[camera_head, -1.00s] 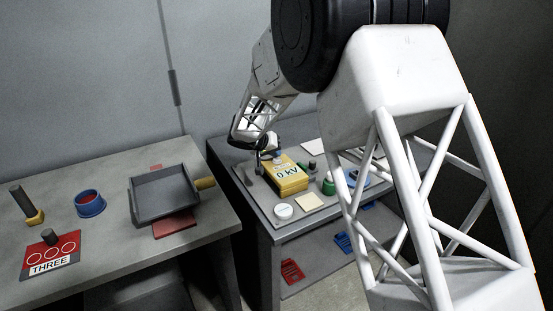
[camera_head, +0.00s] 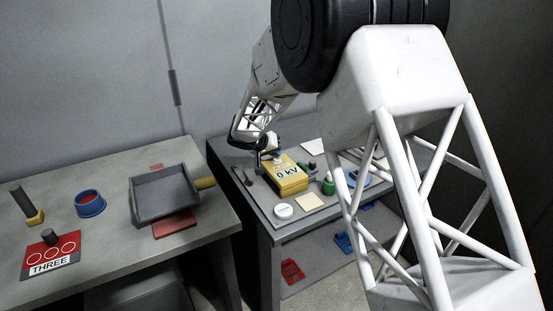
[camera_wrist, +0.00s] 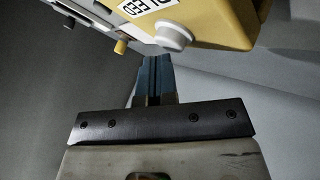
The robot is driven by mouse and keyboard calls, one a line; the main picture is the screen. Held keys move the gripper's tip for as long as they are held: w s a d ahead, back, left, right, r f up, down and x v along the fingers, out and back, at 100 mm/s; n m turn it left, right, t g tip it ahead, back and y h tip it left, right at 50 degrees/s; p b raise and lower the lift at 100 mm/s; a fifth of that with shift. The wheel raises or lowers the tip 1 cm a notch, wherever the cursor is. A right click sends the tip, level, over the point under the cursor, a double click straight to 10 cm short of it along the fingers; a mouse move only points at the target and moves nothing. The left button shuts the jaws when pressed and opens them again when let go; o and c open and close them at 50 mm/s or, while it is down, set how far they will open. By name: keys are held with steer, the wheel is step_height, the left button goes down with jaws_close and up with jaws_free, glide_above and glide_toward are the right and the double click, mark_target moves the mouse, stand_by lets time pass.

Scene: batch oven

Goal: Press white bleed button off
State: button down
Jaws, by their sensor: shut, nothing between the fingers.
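The yellow box (camera_head: 290,182) with a "0 kV" display sits on the grey panel. It fills the top of the wrist view (camera_wrist: 222,22). In the head view my gripper (camera_head: 261,156) is at the box's far left end, small and partly hidden by my wrist.
My arm covers the panel's right side.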

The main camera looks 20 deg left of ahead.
steer(key=shift+f, duration=0.55)
steer(key=shift+r, duration=0.6)
stand_by(0.4)
steer(key=shift+r, duration=2.9)
steer(key=shift+d, duration=0.1)
steer(key=shift+s+d+r, duration=0.1)
steer(key=shift+d+r, duration=0.1)
steer(key=shift+d, duration=0.1)
steer(key=s+d+r+m+g, duration=0.1)
steer(key=s+d+r, duration=0.4)
steer(key=d, duration=0.5)
steer(key=s+d+r+g, duration=0.2)
steer(key=s+d+r, duration=0.2)
steer(key=s+d, duration=0.45)
steer(key=s+d+r+m+g, duration=0.1)
steer(key=s+d+r, duration=0.35)
steer(key=d, duration=0.65)
steer(key=s+d+f+y, duration=0.1)
steer(key=s+d, duration=0.3)
steer(key=s, duration=0.6)
steer(key=s+d+y, duration=0.2)
steer(key=s+d, duration=0.3)
steer(key=s, duration=0.6)
steer(key=s+d+f+g+y, duration=0.1)
steer(key=s+d, duration=0.3)
steer(key=s, duration=0.7)
steer(key=shift+d+f+m+y, duration=0.3)
steer(key=shift+f+y, duration=0.05)
steer(key=shift+y, duration=0.05)
